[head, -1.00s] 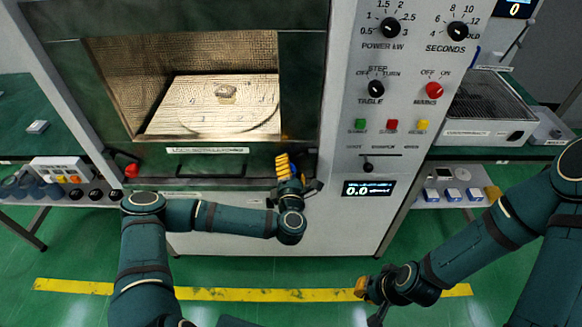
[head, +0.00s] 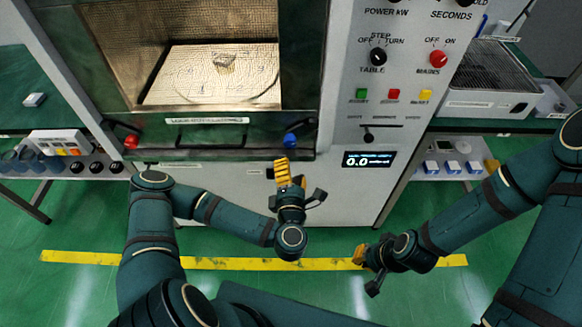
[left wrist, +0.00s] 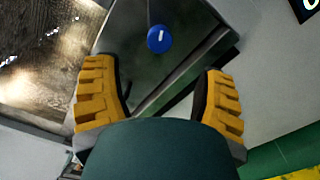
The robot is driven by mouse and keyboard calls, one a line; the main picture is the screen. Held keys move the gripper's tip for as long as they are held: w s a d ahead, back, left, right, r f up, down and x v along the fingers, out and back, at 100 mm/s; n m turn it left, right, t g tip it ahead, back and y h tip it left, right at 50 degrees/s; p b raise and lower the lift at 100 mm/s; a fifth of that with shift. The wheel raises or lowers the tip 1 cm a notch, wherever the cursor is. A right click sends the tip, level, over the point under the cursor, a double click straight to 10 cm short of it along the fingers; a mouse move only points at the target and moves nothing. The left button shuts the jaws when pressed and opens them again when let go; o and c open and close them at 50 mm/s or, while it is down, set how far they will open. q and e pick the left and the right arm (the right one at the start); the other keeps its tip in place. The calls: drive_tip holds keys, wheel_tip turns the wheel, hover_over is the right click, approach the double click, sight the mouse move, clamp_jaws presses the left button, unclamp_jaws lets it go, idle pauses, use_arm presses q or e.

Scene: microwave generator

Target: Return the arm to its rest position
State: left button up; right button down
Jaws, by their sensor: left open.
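My left gripper (head: 291,182) is open and empty, in front of the machine's lower front and just below a blue knob (head: 290,140). In the left wrist view its two yellow-padded fingers (left wrist: 157,96) stand wide apart, and the blue knob (left wrist: 159,39) lies beyond them, untouched. My left arm (head: 235,217) is bent at the elbow. My right gripper (head: 366,270) hangs low over the floor at the right, its fingers apart with nothing seen between them.
The microwave generator's chamber holds a small rock-like lump (head: 224,62) on a pale plate. A red knob (head: 131,141) sits at the lower left. The control panel (head: 383,130) with a 0.0 display is at the right. Green benches flank the machine. The floor in front is clear.

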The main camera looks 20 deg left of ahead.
idle(0.3)
use_arm(q)
drive_tip(key=s+d+f+m+g+h, duration=0.2)
drive_tip(key=d+f+m+g+h, duration=0.1)
drive_tip(key=d+m+h, duration=0.4)
drive_tip(key=s+d+f+m+g+h, duration=0.2)
drive_tip(key=d+f+m+h, duration=0.25)
drive_tip(key=m, duration=0.45)
drive_tip(key=s+a+f+m+g+y, duration=0.2)
drive_tip(key=s+a+f+m+g, duration=0.1)
drive_tip(key=s+a+m+g, duration=0.4)
drive_tip(key=s+m+g, duration=0.2)
drive_tip(key=s+g, duration=0.1)
drive_tip(key=shift+a+f+g, duration=0.2)
drive_tip(key=shift+a+g, duration=0.2)
drive_tip(key=shift+y, duration=0.25)
